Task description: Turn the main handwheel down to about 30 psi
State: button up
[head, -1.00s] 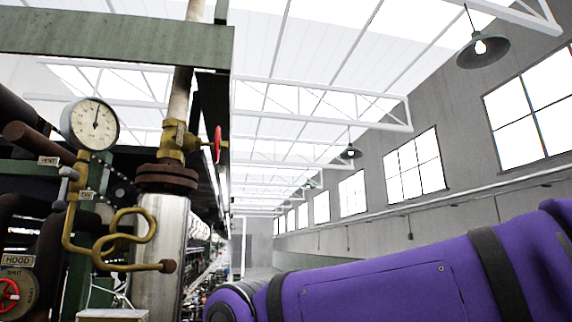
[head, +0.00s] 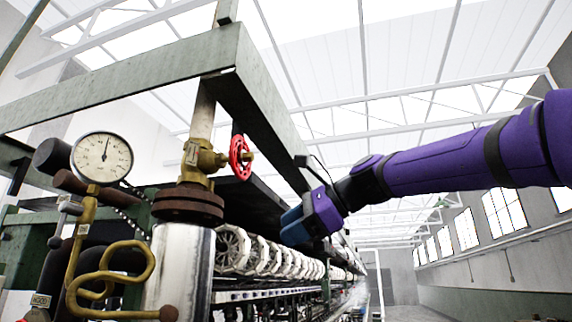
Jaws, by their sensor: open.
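The red handwheel (head: 240,158) is on a brass valve (head: 203,160) at the top of a steel pipe column. The wheel is seen nearly edge-on and faces right. A round white pressure gauge (head: 102,158) stands to the left of the valve, its needle pointing almost straight up; its numbers are too small to read. My gripper (head: 291,229) is to the right of the handwheel and lower in the picture, with blue fingers pointing left. It is open, apart from the wheel, and nothing shows between its fingers.
A green steel beam frame (head: 150,75) passes above the valve and slopes down to the right, close to my gripper. A coiled brass pipe (head: 120,270) sits below the gauge. A row of white reels (head: 260,255) runs back behind the column. The right side is open.

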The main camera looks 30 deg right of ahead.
aim_at(253, 156)
jog(key=w+r+m+t+y, duration=0.15)
jog(key=r+m, duration=0.25)
jog(key=r, duration=0.5)
jog(key=w+r+m+t+y, duration=0.1)
jog(key=w+r+m+y, duration=0.2)
jog(key=r, duration=0.6)
jog(key=shift+m, duration=0.5)
jog(key=shift+s+a+x, duration=0.1)
jog(key=shift+x, duration=1.45)
jog(key=shift+s+a+x, duration=0.1)
jog(key=shift+x, duration=1.45)
jog(key=c, duration=0.8)
jog(key=m, duration=0.6)
jog(key=o, duration=0.8)
